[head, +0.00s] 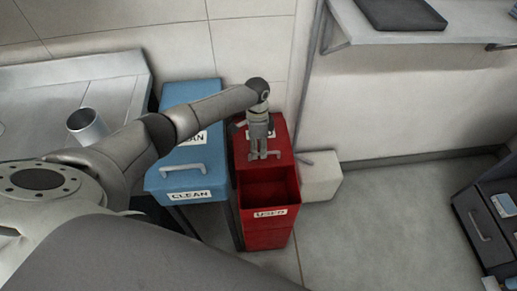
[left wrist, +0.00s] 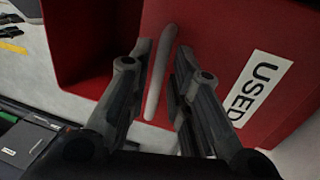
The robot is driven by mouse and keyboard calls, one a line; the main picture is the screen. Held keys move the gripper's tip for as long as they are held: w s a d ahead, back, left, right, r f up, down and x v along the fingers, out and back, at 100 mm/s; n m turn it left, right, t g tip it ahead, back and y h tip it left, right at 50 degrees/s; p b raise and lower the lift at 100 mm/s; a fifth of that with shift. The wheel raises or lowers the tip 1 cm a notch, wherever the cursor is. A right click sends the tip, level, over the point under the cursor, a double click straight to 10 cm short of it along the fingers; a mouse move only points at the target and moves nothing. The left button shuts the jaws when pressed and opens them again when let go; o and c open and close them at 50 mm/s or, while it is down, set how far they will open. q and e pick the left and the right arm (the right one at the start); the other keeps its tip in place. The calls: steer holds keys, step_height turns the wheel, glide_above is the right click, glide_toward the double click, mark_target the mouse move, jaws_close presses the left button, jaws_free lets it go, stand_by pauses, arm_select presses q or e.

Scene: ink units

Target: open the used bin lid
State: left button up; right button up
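The red used bin (head: 267,239) stands beside the blue bin, with a USED label on its front. Its red lid (head: 283,145) lies toward the back, and the front part of the bin's top is open onto a dark red inside. My left gripper (head: 264,156) is over the lid's front part. In the left wrist view, the pale lid handle (left wrist: 160,75) lies between the two fingers of my left gripper (left wrist: 162,52), with red showing in gaps beside it. The lid (left wrist: 215,25) also bears a USED label there. My right gripper is not in view.
A blue bin (head: 186,184) with a CLEAN label and handle stands close on the left. A metal cup (head: 87,126) stands on the counter (head: 126,68). A white block (head: 320,178) is right of the red bin. A dark drawer unit (head: 487,232) stands far right; floor between is clear.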

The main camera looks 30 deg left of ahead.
arm_select(q)
steer(key=shift+o, duration=0.6)
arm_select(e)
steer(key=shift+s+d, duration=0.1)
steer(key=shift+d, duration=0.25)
arm_select(q)
steer(key=shift+r, duration=0.2)
step_height(320, 180, up, 11)
steer(key=w+a, duration=0.1)
steer(key=w, duration=0.1)
steer(key=shift+r, duration=0.2)
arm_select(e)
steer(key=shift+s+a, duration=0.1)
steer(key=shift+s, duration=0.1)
arm_select(q)
steer(key=shift+a, duration=0.1)
